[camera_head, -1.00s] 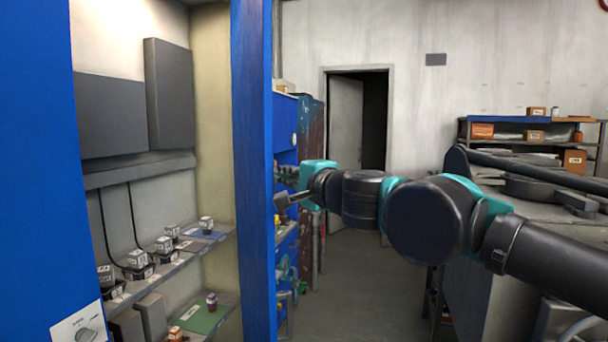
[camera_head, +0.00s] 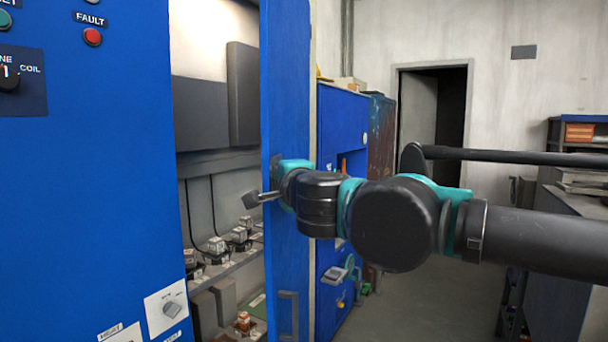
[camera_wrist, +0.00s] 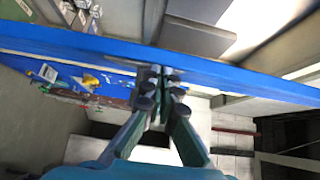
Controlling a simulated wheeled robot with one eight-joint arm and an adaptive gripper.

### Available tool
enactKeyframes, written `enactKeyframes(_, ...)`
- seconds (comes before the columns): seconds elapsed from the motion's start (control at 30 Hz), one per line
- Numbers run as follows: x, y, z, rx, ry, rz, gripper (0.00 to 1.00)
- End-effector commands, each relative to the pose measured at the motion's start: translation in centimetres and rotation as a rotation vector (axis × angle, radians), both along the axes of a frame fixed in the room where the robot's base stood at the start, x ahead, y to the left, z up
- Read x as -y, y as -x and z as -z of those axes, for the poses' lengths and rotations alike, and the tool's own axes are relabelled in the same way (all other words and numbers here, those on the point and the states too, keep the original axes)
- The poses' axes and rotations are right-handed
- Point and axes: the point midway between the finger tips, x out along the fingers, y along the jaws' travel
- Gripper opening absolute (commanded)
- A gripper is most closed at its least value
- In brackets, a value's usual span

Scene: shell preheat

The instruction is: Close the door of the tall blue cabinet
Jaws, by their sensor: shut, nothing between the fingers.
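The tall blue cabinet (camera_head: 95,190) fills the left of the head view. Its door (camera_head: 288,90) stands open to the right, seen at a steep angle, with a handle (camera_head: 289,318) low on its face. Shelves with small boxed parts show through the gap. My gripper (camera_head: 252,199) is shut and empty, and it overlaps the door at mid-height in the head view. In the wrist view my closed fingertips (camera_wrist: 162,74) lie over the blue door strip (camera_wrist: 235,77). I cannot tell for sure whether they touch it.
A second blue cabinet (camera_head: 342,115) and a rusty brown one (camera_head: 380,150) stand beyond the door. A dark doorway (camera_head: 450,110) is in the back wall. A bench (camera_head: 560,245) stands at right behind my arm. Grey floor (camera_head: 440,300) is open between.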

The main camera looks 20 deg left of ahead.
Motion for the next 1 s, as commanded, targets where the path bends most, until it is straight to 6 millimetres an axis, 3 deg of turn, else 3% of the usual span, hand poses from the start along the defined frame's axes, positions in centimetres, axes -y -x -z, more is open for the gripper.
enactKeyframes(0.6,-13.6,1.9,0.0,0.000,0.000,0.137,0.00)
enactKeyframes(1.0,-19.2,1.8,0.0,0.000,0.000,0.138,0.00)
